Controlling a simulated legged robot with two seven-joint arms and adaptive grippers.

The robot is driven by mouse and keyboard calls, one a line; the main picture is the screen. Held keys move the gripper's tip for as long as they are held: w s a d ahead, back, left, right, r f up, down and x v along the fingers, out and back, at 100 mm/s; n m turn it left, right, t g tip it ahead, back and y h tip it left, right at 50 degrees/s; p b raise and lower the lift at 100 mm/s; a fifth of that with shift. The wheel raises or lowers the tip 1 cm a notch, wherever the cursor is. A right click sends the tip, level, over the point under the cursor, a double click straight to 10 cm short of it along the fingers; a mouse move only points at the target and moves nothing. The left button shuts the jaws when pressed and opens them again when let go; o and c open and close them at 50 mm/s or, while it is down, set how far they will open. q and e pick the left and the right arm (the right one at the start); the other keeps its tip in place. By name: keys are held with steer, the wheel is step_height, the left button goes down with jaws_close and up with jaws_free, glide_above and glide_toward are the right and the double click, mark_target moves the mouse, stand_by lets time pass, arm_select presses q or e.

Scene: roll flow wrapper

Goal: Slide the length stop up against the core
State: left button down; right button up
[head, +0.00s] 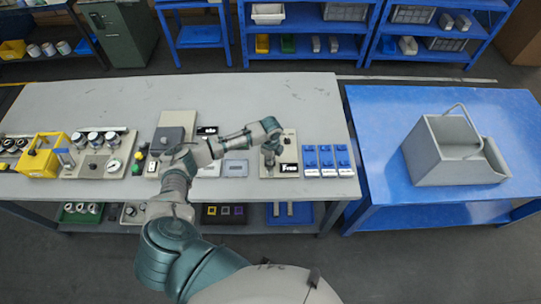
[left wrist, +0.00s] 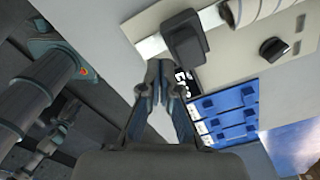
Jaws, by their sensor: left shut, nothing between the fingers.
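In the left wrist view, a black block (left wrist: 185,42), which looks like the length stop, sits on a white rail (left wrist: 150,47) on a pale panel. A pale grey cylinder, apparently the core (left wrist: 240,11), lies farther along the rail to the upper right, with a short bare stretch of rail between them. My left gripper (left wrist: 158,88) is shut and empty, its fingertips just below and left of the block; I cannot tell whether they touch it. In the head view my left gripper (head: 270,158) is low over the panel (head: 291,137) and hides most of it. My right gripper is not in view.
A black knob (left wrist: 273,48) and a black-and-white label (left wrist: 186,78) are on the panel. Blue bins (head: 327,160) stand just right of it. A grey box (head: 236,168) lies to its left. A blue table (head: 385,130) with a grey container (head: 450,165) stands to the right.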

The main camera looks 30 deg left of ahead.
arm_select(q)
steer(key=shift+a+f, duration=0.1)
steer(key=shift+a, duration=0.2)
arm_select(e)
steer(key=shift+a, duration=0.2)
arm_select(q)
steer(key=shift+d+f, duration=0.1)
steer(key=shift+f, duration=0.2)
steer(key=shift+d+f+b, duration=0.1)
steer(key=shift+f+b, duration=0.3)
steer(key=shift+f, duration=0.45)
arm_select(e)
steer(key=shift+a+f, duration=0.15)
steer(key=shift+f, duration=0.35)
arm_select(q)
steer(key=shift+s+f, duration=0.1)
